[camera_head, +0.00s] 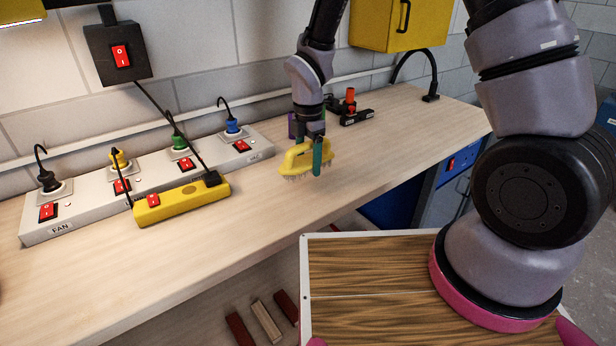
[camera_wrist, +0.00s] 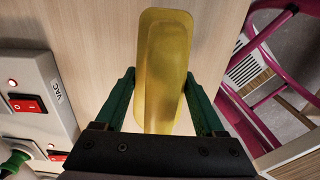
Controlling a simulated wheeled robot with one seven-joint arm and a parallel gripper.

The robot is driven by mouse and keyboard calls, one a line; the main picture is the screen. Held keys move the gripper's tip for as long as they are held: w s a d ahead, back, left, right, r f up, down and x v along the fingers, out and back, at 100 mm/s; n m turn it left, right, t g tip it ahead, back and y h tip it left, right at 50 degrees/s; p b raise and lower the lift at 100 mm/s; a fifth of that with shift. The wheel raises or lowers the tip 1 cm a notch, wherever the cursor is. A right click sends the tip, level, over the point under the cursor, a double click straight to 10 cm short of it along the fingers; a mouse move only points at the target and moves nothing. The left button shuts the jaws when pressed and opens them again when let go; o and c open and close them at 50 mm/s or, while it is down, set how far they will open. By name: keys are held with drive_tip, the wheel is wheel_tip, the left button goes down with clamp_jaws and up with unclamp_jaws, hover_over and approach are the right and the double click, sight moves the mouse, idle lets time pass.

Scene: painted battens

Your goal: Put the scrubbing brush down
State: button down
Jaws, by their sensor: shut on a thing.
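The scrubbing brush (camera_head: 294,160) has a yellow body and handle with pale bristles pointing down. My gripper (camera_head: 312,156), with green fingers, is shut on it. The brush is upright over the wooden workbench (camera_head: 250,215); I cannot tell whether its bristles touch the bench top. In the wrist view the brush (camera_wrist: 163,70) extends forward from between the two fingers of my gripper (camera_wrist: 164,98), with the bench surface beneath it. The bristles are hidden in that view.
A long grey socket strip (camera_head: 90,205) with red switches and coloured plugs runs along the wall, left of the brush. A yellow power strip (camera_head: 180,203) lies in front of it. A black and red tool (camera_head: 352,112) lies behind. The bench front and right side are clear.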

sight(308, 185)
drive_tip(key=shift+f, duration=2.3)
